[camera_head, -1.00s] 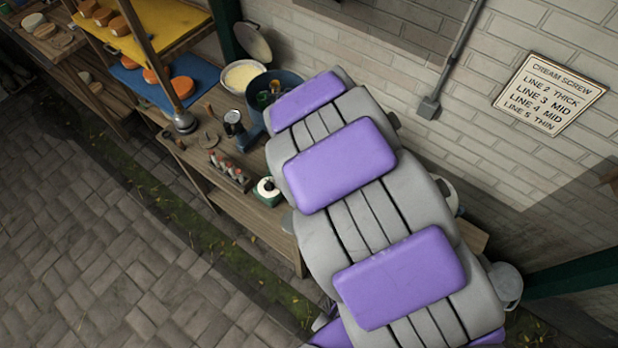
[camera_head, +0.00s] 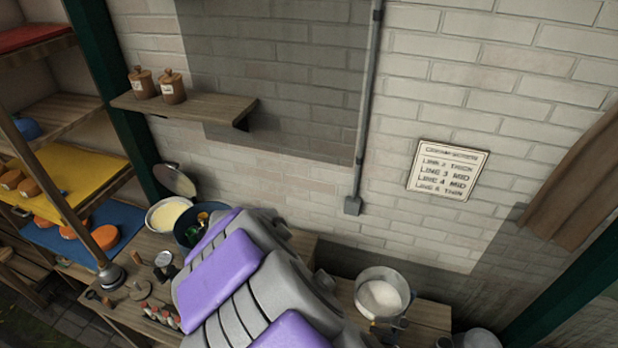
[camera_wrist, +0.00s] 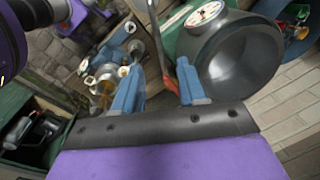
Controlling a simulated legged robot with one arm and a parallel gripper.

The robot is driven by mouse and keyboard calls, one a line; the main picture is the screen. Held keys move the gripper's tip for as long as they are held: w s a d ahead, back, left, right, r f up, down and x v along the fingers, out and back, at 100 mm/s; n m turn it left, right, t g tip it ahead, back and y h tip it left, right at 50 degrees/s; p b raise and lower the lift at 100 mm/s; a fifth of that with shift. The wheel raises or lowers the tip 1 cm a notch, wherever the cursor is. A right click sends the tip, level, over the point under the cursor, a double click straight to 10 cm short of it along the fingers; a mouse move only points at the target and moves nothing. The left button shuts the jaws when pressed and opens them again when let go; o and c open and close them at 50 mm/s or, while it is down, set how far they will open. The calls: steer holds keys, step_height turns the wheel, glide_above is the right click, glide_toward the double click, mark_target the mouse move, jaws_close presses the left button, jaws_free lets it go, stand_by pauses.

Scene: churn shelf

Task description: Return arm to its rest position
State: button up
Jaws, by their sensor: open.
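My gripper (camera_wrist: 158,92) shows in the wrist view as two blue fingers set apart, with a clear gap and nothing held between them. Behind and right of the fingers is a large grey metal bowl-shaped vessel (camera_wrist: 241,62) with a green body and a round white dial (camera_wrist: 205,14). A red part shows close to the gap; I cannot tell whether a finger touches it. In the head view my purple and grey arm (camera_head: 222,270) covers part of the bench, and my gripper is not visible there.
A wooden bench (camera_head: 430,312) holds a metal pot (camera_head: 383,294) with white contents, a bowl of yellow stuff (camera_head: 168,213) and small tools. A wall shelf (camera_head: 190,106) carries two brown jars. A wooden rack with cloths stands at left. A sign (camera_head: 447,170) hangs on the brick wall.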

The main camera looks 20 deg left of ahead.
steer(key=shift+d, duration=0.1)
steer(key=d+n+g+h+b, duration=0.1)
steer(key=d+b, duration=0.8)
steer(key=d, duration=1.6)
steer(key=s+d+f+n+g+b, duration=0.1)
steer(key=s+d+f+n+b, duration=0.3)
steer(key=s+d, duration=1)
steer(key=s+b, duration=0.1)
steer(key=b, duration=0.2)
steer(key=shift+g+h+b, duration=0.3)
steer(key=shift+b, duration=0.05)
steer(key=shift+w+f, duration=0.1)
